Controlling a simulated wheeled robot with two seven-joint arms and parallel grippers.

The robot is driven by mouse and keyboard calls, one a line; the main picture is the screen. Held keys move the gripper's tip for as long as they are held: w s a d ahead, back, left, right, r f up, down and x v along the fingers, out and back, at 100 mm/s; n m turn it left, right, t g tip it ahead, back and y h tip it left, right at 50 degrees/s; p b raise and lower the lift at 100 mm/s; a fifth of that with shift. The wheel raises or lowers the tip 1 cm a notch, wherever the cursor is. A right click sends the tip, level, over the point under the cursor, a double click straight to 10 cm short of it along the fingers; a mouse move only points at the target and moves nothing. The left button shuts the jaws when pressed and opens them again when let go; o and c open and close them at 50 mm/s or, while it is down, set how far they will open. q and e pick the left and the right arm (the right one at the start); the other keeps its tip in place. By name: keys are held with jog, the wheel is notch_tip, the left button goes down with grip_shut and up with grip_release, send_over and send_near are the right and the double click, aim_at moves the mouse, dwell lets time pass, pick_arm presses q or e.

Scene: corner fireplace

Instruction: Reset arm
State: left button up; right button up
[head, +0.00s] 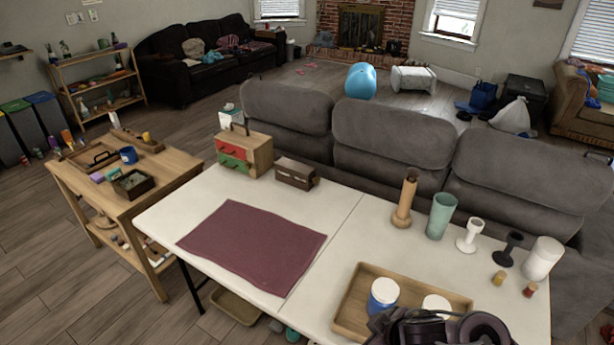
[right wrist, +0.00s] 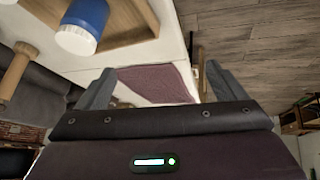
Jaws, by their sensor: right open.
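My right arm comes in at the bottom right of the head view, a dark shape over the near edge of the wooden tray (head: 350,318). Its fingertips cannot be made out there. In the right wrist view my right gripper (right wrist: 156,88) has its two grey fingers wide apart, with nothing between them. The maroon mat (right wrist: 155,82) shows beyond the fingers, lower down on the table. A blue jar with a white lid (right wrist: 85,22) is in the tray, to the left of the fingers and apart from them. My left gripper is in neither view.
The white table (head: 335,238) holds the mat (head: 253,245), a drawer box (head: 259,155), a brown box (head: 296,175), a wooden vase (head: 406,198), a green vase (head: 441,213) and candle holders (head: 470,236). A grey sofa (head: 390,135) stands behind. The table around the mat is clear.

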jog(key=s+d+r+m+g+h, duration=0.1)
jog(key=s+d+r+m+h, duration=0.15)
jog(key=s+m, duration=0.2)
jog(key=s+d+r+m+g+h, duration=0.1)
jog(key=s+d+m, duration=0.25)
jog(key=s, duration=0.25)
notch_tip(320, 180, down, 34)
jog(key=s+n+g+b, duration=0.1)
jog(key=s+b, duration=0.2)
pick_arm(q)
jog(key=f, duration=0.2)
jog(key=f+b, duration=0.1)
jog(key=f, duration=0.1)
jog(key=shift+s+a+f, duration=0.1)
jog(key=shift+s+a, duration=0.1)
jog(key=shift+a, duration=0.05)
pick_arm(e)
jog(key=s+d+f, duration=0.2)
jog(key=s+f, duration=0.7)
jog(key=s+d+f+g, duration=0.1)
jog(key=s+f, duration=0.8)
jog(key=shift+s+d+g, duration=0.3)
jog(key=shift+d, duration=0.1)
